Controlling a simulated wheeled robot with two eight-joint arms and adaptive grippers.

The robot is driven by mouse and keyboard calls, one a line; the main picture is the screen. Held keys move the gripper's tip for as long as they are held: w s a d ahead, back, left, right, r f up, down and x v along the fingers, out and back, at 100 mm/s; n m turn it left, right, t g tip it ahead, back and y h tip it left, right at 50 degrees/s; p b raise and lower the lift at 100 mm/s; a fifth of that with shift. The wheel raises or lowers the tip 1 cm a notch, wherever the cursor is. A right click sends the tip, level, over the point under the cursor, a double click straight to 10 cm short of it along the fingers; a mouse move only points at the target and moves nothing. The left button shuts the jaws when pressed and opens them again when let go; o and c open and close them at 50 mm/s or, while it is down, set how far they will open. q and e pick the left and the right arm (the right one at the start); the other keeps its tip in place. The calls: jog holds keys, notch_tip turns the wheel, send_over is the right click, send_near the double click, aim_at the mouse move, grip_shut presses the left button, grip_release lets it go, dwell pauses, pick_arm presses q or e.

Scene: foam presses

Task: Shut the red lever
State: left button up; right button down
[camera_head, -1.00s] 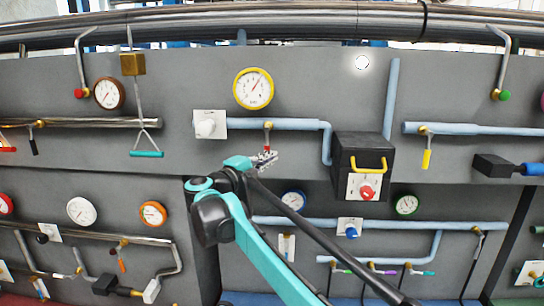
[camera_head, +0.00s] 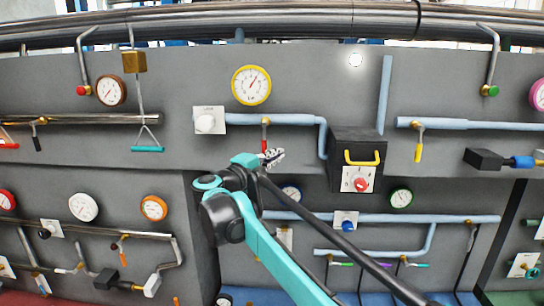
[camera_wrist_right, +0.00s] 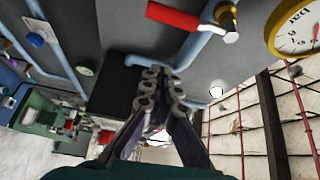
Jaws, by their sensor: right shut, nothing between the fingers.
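The red lever (camera_head: 265,145) hangs down from a brass valve (camera_head: 266,122) on a light blue pipe, below the yellow-rimmed gauge. In the wrist view the red lever (camera_wrist_right: 172,15) lies at the top edge, joined to the brass valve (camera_wrist_right: 226,13). My right gripper (camera_head: 274,157) is shut and empty, just right of and below the lever's lower end in the head view. In the wrist view the gripper (camera_wrist_right: 160,80) has its fingers together, with the lever beyond them and apart in the picture. Whether they touch cannot be told. My left gripper is not in view.
A black box (camera_head: 357,140) with a yellow handle (camera_head: 362,156) and a red knob (camera_head: 360,184) juts out to the right. A white knob plate (camera_head: 208,120) is left of the lever. The grey panel between is bare.

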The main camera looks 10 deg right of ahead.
jog(key=shift+r+b+v, duration=0.2)
jog(key=shift+b+v, duration=0.35)
jog(key=shift+v, duration=3.15)
jog(key=s+a+f+n+t+y+b, duration=0.1)
jog(key=s+f+n+t+y+b, duration=0.15)
jog(key=f+n+y+b, duration=0.55)
jog(key=s+a+f+n+t+y+b, duration=0.1)
jog(key=s+a+f+n+y+b, duration=0.2)
jog(key=f+n, duration=0.5)
jog(key=s+f+n+t+y+b, duration=0.1)
jog(key=s+f+n+y+b, duration=0.1)
jog(key=f+n+y+b, duration=0.55)
pick_arm(q)
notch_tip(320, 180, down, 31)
jog(key=b, duration=1.1)
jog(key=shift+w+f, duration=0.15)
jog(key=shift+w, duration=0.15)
pick_arm(e)
jog(key=s+d+f+n+g+h, duration=0.1)
jog(key=s+d+f+g, duration=0.2)
jog(key=s+f, duration=0.4)
jog(key=s+d+f+n+g+h, duration=0.1)
jog(key=s+d+f+g, duration=0.3)
jog(key=f, duration=1.9)
jog(key=s+d+f+n+g+h, duration=0.1)
jog(key=s+d+f+g+h, duration=0.2)
jog(key=s+f, duration=0.9)
notch_tip(320, 180, down, 3)
jog(key=shift+d+f, duration=0.15)
jog(key=shift+d, duration=0.45)
